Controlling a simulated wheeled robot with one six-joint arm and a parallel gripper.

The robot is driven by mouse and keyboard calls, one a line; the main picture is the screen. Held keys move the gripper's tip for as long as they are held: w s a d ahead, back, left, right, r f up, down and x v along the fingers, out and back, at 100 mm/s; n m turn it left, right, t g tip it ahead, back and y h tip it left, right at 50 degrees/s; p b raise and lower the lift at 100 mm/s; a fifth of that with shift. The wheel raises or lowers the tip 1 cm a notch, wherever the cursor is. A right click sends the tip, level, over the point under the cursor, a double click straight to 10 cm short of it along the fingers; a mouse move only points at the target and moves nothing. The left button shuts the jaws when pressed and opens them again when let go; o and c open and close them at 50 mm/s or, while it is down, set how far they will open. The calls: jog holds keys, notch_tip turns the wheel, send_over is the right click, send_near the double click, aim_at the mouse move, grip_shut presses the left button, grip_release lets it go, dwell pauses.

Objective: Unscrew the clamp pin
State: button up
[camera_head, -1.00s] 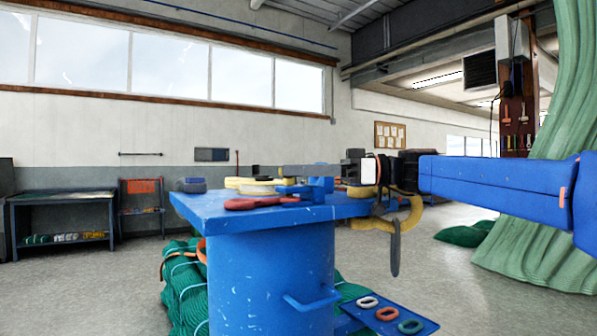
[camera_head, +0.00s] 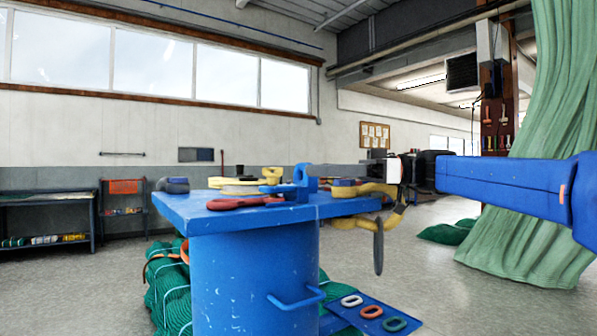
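A blue clamp (camera_head: 303,183) stands on the blue bench top (camera_head: 215,214). A small yellow knobbed piece (camera_head: 271,177), which looks like the clamp pin, stands upright just left of the clamp's raised block. My gripper (camera_head: 312,170) reaches in from the right.
A red-handled tool (camera_head: 243,203) lies at the bench's front edge. A yellow coil (camera_head: 238,187) lies behind it. A yellow hooked piece (camera_head: 350,222) hangs at the right edge. A blue tray (camera_head: 360,315) with coloured rings is below. Green netting (camera_head: 168,290) lies left of the pedestal.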

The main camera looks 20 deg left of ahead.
jog(key=v, duration=0.9)
jog(key=shift+d, duration=0.1)
